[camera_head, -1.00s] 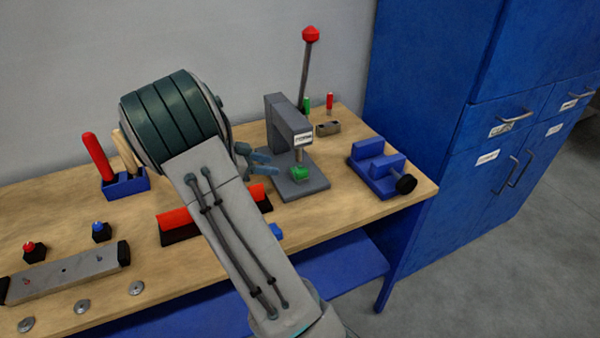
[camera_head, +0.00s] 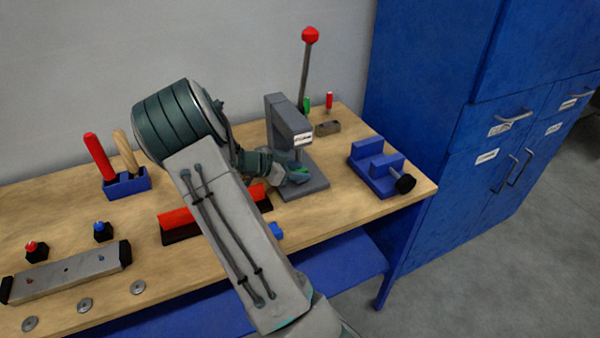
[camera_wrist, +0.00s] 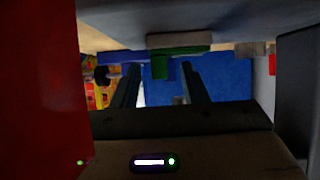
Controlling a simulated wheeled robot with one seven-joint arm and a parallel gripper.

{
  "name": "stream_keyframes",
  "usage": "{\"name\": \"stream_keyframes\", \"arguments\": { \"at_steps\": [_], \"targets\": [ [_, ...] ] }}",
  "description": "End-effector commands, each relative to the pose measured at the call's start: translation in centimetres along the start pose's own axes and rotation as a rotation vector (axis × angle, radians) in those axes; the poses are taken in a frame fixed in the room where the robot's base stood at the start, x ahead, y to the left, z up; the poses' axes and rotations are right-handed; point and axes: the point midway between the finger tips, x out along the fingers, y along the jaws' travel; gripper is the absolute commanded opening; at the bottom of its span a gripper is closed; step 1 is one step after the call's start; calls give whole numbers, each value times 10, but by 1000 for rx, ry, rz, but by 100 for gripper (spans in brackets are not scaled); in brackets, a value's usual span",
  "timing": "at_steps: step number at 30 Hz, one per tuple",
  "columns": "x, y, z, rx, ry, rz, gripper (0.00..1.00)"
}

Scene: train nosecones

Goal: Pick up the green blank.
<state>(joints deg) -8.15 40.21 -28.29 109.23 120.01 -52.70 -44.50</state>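The green blank (camera_head: 300,170) is at the base of the grey press (camera_head: 288,130), below its ram, and my gripper partly hides it in the head view. In the wrist view the green blank (camera_wrist: 160,68) shows a wide part and a narrower part, the latter between the finger lines. My gripper (camera_head: 293,174) reaches in from the left at the blank. In the wrist view my gripper (camera_wrist: 162,82) has its two fingers spread, with a gap on both sides of the green part. I see no finger contact.
The press lever with a red knob (camera_head: 310,35) rises behind. A blue vise (camera_head: 375,168) stands to the right. A red-topped block (camera_head: 185,220) lies below my arm. A blue holder (camera_head: 127,183) with two handles stands left. A tall blue cabinet (camera_head: 430,90) bounds the right side.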

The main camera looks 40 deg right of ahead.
Motion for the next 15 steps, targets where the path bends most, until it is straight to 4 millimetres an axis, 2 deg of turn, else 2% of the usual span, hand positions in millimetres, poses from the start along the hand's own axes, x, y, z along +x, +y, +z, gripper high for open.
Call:
{"name": "stream_keyframes", "arguments": {
  "at_steps": [1, 2, 3, 6, 15],
  "targets": [
    [0, 0, 0, 0, 0, 0, 40],
    [0, 0, 0, 0, 0, 0, 34],
    [0, 0, 0, 0, 0, 0, 23],
    [0, 0, 0, 0, 0, 0, 0],
    [-1, 0, 0, 0, 0, 0, 0]
  ]
}}
